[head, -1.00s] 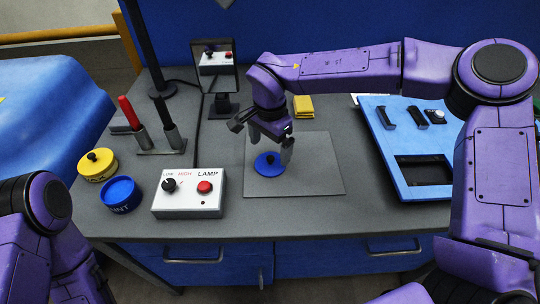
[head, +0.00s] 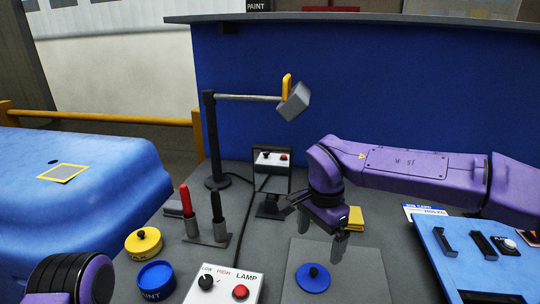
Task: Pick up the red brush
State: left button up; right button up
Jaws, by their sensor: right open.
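The red brush (head: 186,199) stands upright, red handle up, in the left place of a small grey holder (head: 205,239) at the left of the bench. A black-handled tool (head: 216,206) stands beside it in the same holder. My right gripper (head: 321,236) is open and empty, pointing down over the grey mat, well to the right of the brush. A blue lid with a dark knob (head: 312,277) lies on the mat below it. My left arm shows only in part at the bottom left; its gripper is out of view.
A yellow lidded tin (head: 143,241) and a blue paint tin (head: 156,280) stand before the holder. The lamp box (head: 222,287), mirror (head: 272,182) and lamp post (head: 213,140) are near. A blue tray (head: 462,262) lies right.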

aim_at(184, 191)
jog(key=k, duration=0.95)
